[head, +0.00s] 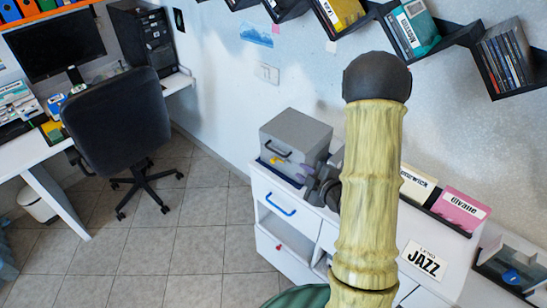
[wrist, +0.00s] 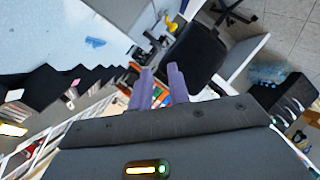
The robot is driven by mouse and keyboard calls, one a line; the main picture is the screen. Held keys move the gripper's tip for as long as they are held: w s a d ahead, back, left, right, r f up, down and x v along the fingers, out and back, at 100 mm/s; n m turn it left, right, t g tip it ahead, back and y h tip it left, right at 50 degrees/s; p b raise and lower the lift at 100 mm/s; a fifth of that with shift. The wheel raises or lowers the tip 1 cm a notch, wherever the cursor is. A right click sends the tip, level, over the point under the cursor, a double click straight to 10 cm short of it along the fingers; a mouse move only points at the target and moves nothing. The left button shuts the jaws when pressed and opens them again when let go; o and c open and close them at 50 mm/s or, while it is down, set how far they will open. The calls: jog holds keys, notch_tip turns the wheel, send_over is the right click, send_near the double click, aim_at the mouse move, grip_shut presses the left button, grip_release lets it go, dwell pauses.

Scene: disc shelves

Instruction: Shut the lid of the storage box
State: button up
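A grey box (head: 296,132) sits on the white cabinet in the head view, with a yellow handle-like piece on its front. I cannot tell from here how far its lid is open. My gripper (head: 298,174) is just in front and to the right of the box, partly hidden behind my upright arm. Its two purple fingers also show in the wrist view (wrist: 159,69), apart, with nothing seen between them. I cannot tell whether they touch the box. The box is not identifiable in the wrist view.
The cabinet has a drawer with a blue handle (head: 281,205). Disc shelves (head: 463,36) hang above. An office chair (head: 118,122) stands left; tiled floor is free between.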

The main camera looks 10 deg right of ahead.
aim_at(274, 151)
jog(key=shift+s+f+n+t+y, duration=0.3)
jog(key=shift+n+t+y, duration=0.3)
jog(key=shift+y, duration=0.1)
jog(key=shift+w+b, duration=0.1)
jog(key=shift+b, duration=0.2)
jog(key=p+x, duration=0.1)
jog(key=x, duration=1.6)
jog(key=shift+w+f, duration=0.15)
grip_shut()
